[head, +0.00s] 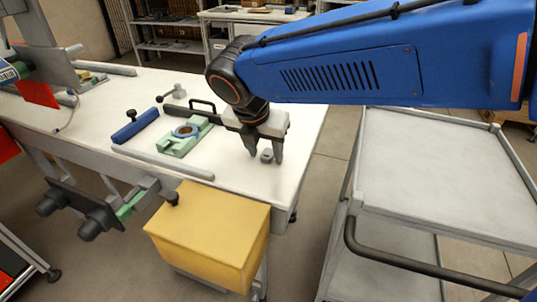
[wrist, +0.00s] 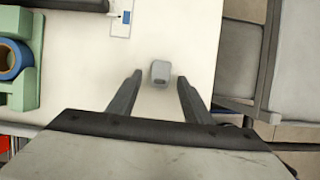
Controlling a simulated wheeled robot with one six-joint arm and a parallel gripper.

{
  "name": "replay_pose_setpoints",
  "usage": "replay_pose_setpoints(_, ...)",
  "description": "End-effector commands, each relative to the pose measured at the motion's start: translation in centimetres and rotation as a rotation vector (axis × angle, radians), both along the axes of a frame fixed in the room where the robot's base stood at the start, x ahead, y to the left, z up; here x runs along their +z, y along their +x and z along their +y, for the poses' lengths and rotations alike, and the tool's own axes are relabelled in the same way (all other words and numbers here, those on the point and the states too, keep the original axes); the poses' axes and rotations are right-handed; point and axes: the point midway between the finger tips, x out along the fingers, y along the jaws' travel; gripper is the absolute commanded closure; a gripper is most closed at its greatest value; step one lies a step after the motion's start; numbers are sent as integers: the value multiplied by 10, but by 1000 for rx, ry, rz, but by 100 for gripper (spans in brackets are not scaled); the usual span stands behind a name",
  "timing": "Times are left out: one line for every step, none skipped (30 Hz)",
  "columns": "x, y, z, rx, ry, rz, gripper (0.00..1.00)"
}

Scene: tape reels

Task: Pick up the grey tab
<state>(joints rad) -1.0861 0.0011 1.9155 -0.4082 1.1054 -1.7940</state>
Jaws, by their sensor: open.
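The grey tab (wrist: 160,72) is a small light-grey block with a dark slot, lying on the white bench top (wrist: 75,50). In the wrist view it sits just beyond the fingertips, roughly centred between them. My gripper (wrist: 157,78) is open and empty, with one dark finger on each side. In the head view my gripper (head: 264,160) points down over the right end of the bench. The tab (head: 267,156) shows there between and behind the fingers, partly hidden.
A green fixture (head: 178,140) with a blue reel stands left of my gripper. A blue bar (head: 135,126) and a black handle (head: 203,104) are near it. A yellow box (head: 208,232) is at the bench front. A grey cart (head: 440,170) stands to the right, across a gap.

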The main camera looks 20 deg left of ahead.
Motion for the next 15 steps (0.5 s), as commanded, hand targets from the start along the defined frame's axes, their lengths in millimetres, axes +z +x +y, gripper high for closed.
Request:
replay_pose_setpoints(0, 0, 0, 0, 0, 0, 55)
replay_pose_setpoints(0, 0, 0, 0, 0, 0, 55)
replay_pose_setpoints(0, 0, 0, 0, 0, 0, 57)
replay_pose_setpoints(0, 0, 0, 0, 0, 0, 64)
replay_pose_setpoints(0, 0, 0, 0, 0, 0, 71)
replay_pose_setpoints(0, 0, 0, 0, 0, 0, 81)
replay_pose_setpoints(0, 0, 0, 0, 0, 0, 88)
replay_pose_setpoints(0, 0, 0, 0, 0, 0, 95)
replay_pose_setpoints(0, 0, 0, 0, 0, 0, 98)
replay_pose_setpoints(0, 0, 0, 0, 0, 0, 98)
replay_pose_setpoints(0, 0, 0, 0, 0, 0, 98)
replay_pose_setpoints(0, 0, 0, 0, 0, 0, 98)
replay_pose_setpoints(0, 0, 0, 0, 0, 0, 98)
replay_pose_setpoints(0, 0, 0, 0, 0, 0, 98)
replay_pose_setpoints(0, 0, 0, 0, 0, 0, 98)
